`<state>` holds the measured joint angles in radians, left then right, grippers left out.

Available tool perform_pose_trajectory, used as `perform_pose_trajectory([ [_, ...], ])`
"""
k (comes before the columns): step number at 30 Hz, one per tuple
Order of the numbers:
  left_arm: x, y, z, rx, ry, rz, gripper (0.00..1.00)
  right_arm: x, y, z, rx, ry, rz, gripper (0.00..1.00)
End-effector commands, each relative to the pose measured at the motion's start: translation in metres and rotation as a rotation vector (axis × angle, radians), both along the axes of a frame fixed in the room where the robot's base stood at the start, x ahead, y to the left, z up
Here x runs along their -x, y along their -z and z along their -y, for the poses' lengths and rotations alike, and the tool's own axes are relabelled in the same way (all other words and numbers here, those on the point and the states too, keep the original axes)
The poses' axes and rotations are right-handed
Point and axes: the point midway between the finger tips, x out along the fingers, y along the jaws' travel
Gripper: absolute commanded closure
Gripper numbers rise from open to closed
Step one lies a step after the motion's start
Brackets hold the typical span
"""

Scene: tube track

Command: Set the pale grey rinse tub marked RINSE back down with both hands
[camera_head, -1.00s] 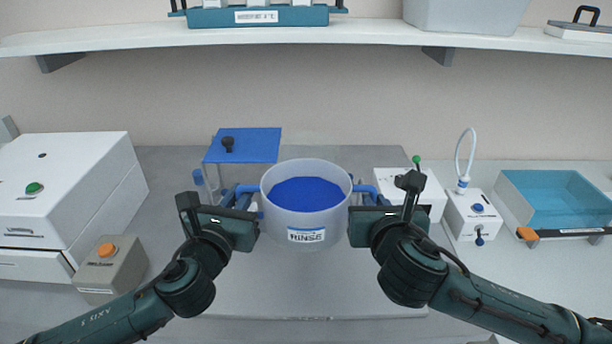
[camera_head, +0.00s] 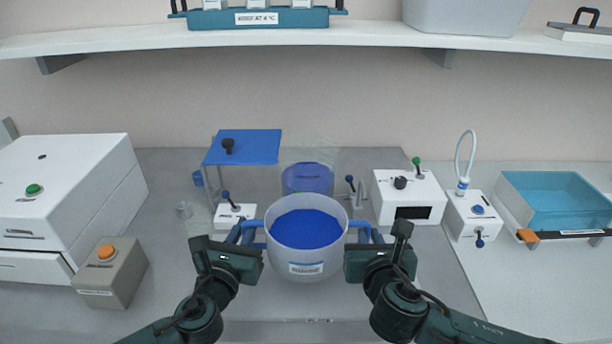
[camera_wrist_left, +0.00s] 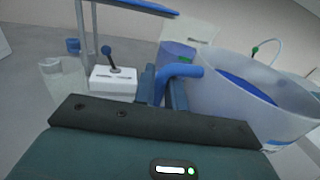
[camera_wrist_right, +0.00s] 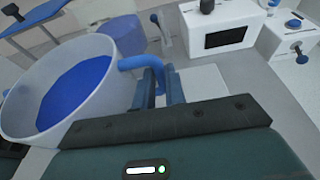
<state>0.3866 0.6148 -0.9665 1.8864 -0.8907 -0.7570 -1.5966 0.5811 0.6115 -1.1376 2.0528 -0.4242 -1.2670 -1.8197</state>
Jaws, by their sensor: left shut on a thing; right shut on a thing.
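The pale grey rinse tub (camera_head: 303,268) holds blue liquid and has a white label on its front; the lettering is too small to read now. It looks level in front of me over the grey bench mat. Whether its base touches the mat cannot be told. My left gripper (camera_head: 246,234) is shut on its left blue handle (camera_wrist_left: 182,71). My right gripper (camera_head: 369,235) is shut on its right blue handle (camera_wrist_right: 132,62). Both wrist views show the fingers around the handles, with the tub wall beside them.
Behind the tub stand a clear vessel with blue contents (camera_head: 307,179), a small white switch box (camera_head: 234,215) and a blue-topped stand (camera_head: 243,147). A white box with a dark window (camera_head: 410,197) is right. A grey box with an orange button (camera_head: 112,272) is left. The front mat is mostly clear.

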Motion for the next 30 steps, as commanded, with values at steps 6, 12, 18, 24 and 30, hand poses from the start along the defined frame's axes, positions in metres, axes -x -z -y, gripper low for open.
perform_pose_trajectory([
  [6,-0.002,0.005,-0.004,-0.003,-0.011,0.006,1.0,-0.002,0.005,0.004,0.006,0.011,0.007,1.0],
  [12,-0.002,0.005,-0.004,-0.003,-0.011,0.007,1.0,-0.002,0.005,0.004,0.005,0.011,0.007,1.0],
  [18,-0.002,0.008,-0.004,-0.002,-0.012,0.005,1.0,-0.002,0.009,0.004,0.005,0.011,0.006,1.0],
  [24,-0.003,0.014,-0.005,-0.003,-0.013,0.007,1.0,-0.002,0.015,0.004,0.005,0.013,0.005,1.0],
  [30,-0.003,0.02,-0.005,-0.002,-0.013,0.006,1.0,-0.002,0.021,0.004,0.006,0.013,0.005,1.0],
])
